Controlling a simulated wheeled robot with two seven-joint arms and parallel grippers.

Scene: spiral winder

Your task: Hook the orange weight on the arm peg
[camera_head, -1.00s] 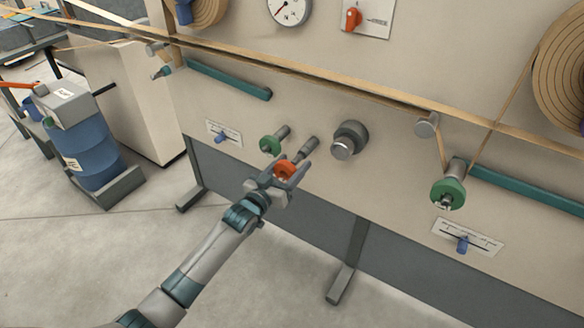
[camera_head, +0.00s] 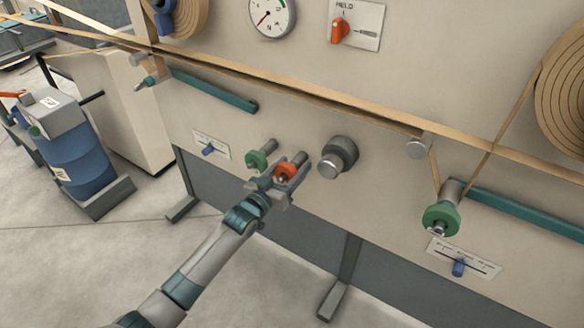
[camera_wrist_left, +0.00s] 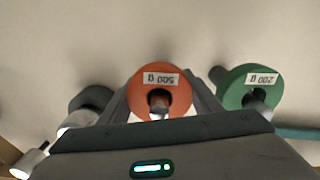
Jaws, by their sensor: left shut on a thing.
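The orange weight (camera_head: 286,171) is a ring held between the fingers of my left gripper (camera_head: 287,178), in front of the upright panel. In the left wrist view the orange weight (camera_wrist_left: 160,92) faces me, with an upside-down 500 g label. A grey peg (camera_head: 300,158) sticks out of the panel right behind it. A metal peg end (camera_wrist_left: 158,100) shows in the ring's hole; I cannot tell whether it passes through. A green weight (camera_head: 440,220) sits on a peg at the left end of the right teal arm (camera_head: 520,212). My right gripper is not in view.
Another green weight (camera_head: 257,159), labelled 200 g, sits on a peg just left of my gripper. A tan web (camera_head: 300,85) runs above. Free floor lies below the panel.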

